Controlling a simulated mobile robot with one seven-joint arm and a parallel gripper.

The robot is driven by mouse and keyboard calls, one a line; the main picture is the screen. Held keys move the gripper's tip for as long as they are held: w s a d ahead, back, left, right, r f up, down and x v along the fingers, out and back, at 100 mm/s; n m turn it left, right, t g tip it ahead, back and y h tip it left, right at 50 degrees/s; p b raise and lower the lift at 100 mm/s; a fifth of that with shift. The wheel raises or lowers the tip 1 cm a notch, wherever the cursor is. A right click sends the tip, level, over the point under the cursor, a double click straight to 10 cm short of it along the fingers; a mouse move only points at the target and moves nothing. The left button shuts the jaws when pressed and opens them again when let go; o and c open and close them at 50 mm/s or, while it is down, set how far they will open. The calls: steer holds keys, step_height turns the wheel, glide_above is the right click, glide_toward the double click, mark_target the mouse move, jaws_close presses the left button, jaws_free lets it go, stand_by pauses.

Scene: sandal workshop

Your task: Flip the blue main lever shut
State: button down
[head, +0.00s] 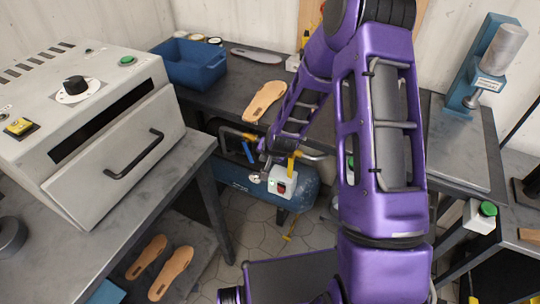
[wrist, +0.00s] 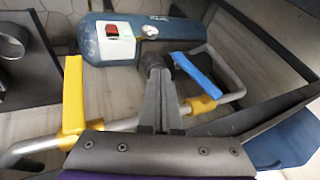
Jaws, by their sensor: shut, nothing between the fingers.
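The blue main lever (wrist: 194,74) is a flat bar on a yellow valve body (wrist: 203,103) set in a grey pipe. It stands out at an angle across the pipe's line, its free end toward my fingertips. It also shows in the head view (head: 248,152), small, under the bench. My gripper (wrist: 157,64) is shut and empty, with its tips just left of the lever's free end. I cannot tell whether they touch. A yellow lever (wrist: 72,95) stands on the same pipework at the left; it shows in the head view too (head: 291,163).
A blue tank (wrist: 138,38) with a red switch (wrist: 112,30) lies beyond the pipes. In the head view, a grey oven (head: 105,135) stands at the left. A blue bin (head: 190,63) and a sole (head: 264,101) lie on the back bench. Table legs (head: 214,205) stand near the tank.

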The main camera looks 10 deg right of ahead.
steer(key=shift+w+a+f, duration=0.15)
steer(key=shift+w+a, duration=0.25)
steer(key=shift+a, duration=0.15)
steer(key=shift+w+a+f, duration=0.15)
steer(key=shift+w+a, duration=0.2)
steer(key=shift+a, duration=0.2)
steer(key=b, duration=0.2)
steer(key=f+b, duration=0.1)
steer(key=b, duration=0.1)
steer(key=shift+w+a+f, duration=0.2)
steer(key=shift+w+a, duration=0.05)
steer(key=shift+a, duration=0.1)
steer(key=shift+d, duration=0.15)
